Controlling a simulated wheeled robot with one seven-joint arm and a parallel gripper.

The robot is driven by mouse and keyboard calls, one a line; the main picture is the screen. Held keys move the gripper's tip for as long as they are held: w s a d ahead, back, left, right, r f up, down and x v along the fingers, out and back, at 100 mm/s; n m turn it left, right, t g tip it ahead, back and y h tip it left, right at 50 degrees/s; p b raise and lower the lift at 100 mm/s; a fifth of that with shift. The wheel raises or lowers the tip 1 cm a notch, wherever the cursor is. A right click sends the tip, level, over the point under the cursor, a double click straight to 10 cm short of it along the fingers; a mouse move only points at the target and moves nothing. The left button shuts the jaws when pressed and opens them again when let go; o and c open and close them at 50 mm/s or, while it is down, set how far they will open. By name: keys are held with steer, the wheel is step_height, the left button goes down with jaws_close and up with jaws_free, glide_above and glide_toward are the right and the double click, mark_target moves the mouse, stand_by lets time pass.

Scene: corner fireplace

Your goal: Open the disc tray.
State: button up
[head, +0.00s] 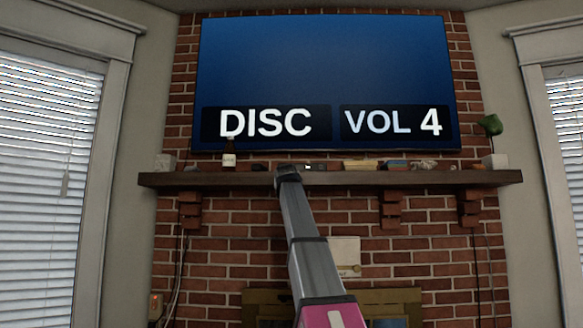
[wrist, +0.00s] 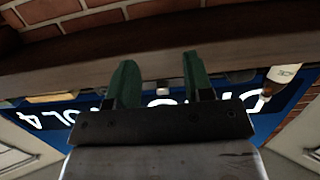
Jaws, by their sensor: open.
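The wall screen (head: 325,75) is on and reads "DISC" and "VOL 4". My gripper (head: 288,170) is at the mantel's front edge in the head view, below the screen. In the wrist view, which is upside down, my gripper (wrist: 158,62) has two green fingers apart with nothing held between them. The fingertips overlap the underside of the wooden mantel (wrist: 160,58) in that view; I cannot tell whether they touch it. Small dark items lie on the mantel beside the gripper, too small to identify. I cannot make out a disc tray; my gripper may hide part of that area.
The mantel shelf (head: 425,179) carries a white-labelled bottle (head: 229,158), a tan flat item (head: 361,165), a pale figure (head: 424,165) and a green-shaded lamp (head: 490,125). Brick corbels (head: 394,209) stick out below it. A white panel (head: 344,256) is on the brick wall.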

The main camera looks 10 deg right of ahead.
steer(key=s+r+t, duration=0.2)
steer(key=s+r, duration=0.1)
steer(key=r, duration=0.8)
steer(key=d+x, duration=0.1)
steer(key=x, duration=0.9)
steer(key=shift+w+h, duration=0.2)
steer(key=shift+h, duration=0.2)
jaws_close()
